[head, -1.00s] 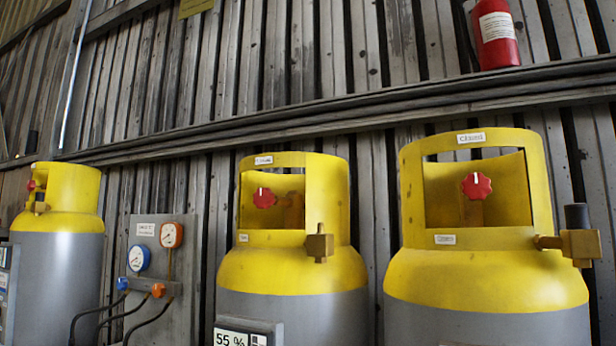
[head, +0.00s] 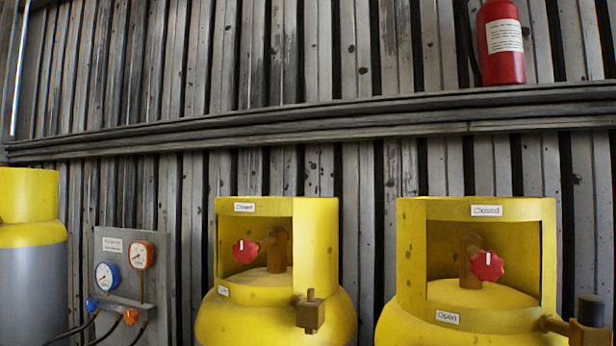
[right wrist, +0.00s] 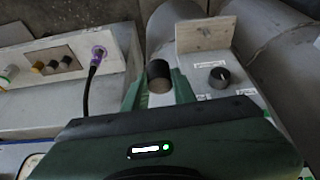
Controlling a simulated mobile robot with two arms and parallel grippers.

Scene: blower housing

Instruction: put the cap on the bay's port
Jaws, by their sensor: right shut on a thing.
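My right gripper (right wrist: 158,92) shows in the right wrist view with its green fingers shut on a short dark round piece, which looks like the cap (right wrist: 159,74). A pale grey surface lies beyond and below it. Neither gripper shows in the head view, and my left gripper is in no view. In the head view, the middle yellow cylinder has a brass side fitting (head: 311,312). The right cylinder has a brass side fitting (head: 575,329) with a dark upright piece (head: 590,310) on it. I cannot tell which part is the bay's port.
The middle (head: 318,250) and right (head: 410,270) yellow cylinders have red knobs. A gauge panel (head: 155,265) and another cylinder (head: 30,245) stand at left. A fire extinguisher (head: 502,45) is above the ledge. The wrist view shows a black dial (right wrist: 219,77), a board (right wrist: 205,35) and a purple plug (right wrist: 99,53).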

